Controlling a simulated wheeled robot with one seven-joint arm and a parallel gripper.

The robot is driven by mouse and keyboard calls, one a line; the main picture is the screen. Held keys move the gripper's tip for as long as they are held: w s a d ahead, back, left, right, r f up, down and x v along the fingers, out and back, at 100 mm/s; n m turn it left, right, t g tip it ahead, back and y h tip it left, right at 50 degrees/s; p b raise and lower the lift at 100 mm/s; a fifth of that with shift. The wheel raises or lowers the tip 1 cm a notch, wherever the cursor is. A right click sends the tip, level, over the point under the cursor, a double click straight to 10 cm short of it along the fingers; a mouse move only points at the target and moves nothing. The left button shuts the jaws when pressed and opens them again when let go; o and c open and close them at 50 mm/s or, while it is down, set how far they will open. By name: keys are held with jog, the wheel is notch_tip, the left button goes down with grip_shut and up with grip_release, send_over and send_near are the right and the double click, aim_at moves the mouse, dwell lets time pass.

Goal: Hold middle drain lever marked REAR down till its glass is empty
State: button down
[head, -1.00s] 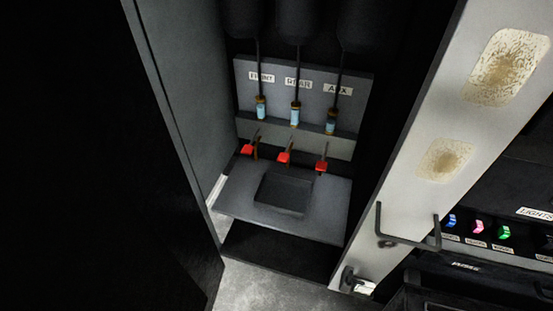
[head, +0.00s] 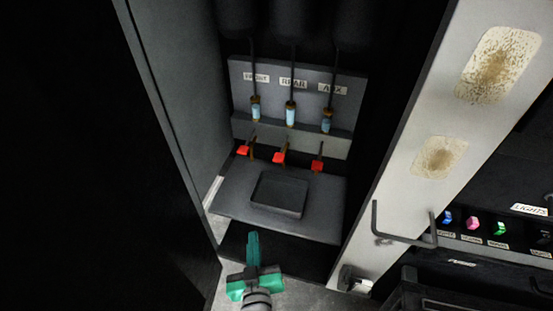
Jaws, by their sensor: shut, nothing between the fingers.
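The middle drain lever (head: 279,157) has a red end and stands below the label REAR (head: 293,84). Its glass (head: 291,114) shows pale blue, so it holds liquid. The left lever (head: 243,151) and the right lever (head: 317,166) are also red-ended, with blue in the glasses above them. My gripper (head: 253,240), green and dark, is at the bottom of the head view, in front of and below the levers. It is shut and empty, and apart from the lever.
A shelf with a square dark tray (head: 278,194) lies below the levers. A dark door (head: 180,120) stands at the left. A pale panel (head: 420,140) with a bar handle (head: 405,240) stands at the right. Coloured switches (head: 472,225) are farther right.

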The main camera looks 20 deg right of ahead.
jog(key=w+d+r+m+g+h, duration=0.1)
jog(key=w+d+r+m+h, duration=0.1)
jog(key=w+r, duration=0.3)
jog(key=w+d+r+m+g+h, duration=0.1)
jog(key=w+d+r+m+h, duration=0.2)
jog(key=r, duration=0.8)
jog(key=shift+w+d+r+m, duration=0.3)
jog(key=shift+w+d+m, duration=0.5)
jog(key=shift+w+d, duration=0.35)
send_over(277, 160)
jog(key=s, duration=0.1)
notch_tip(277, 160, down, 3)
jog(key=shift+s+a+f, duration=0.1)
jog(key=shift+a+f, duration=0.05)
jog(key=shift+f, duration=0.4)
jog(key=shift+s+a+f, duration=0.1)
jog(key=shift+a+f, duration=0.05)
jog(key=shift+f, duration=0.4)
jog(key=shift+s+f, duration=0.15)
jog(key=shift+f, duration=0.5)
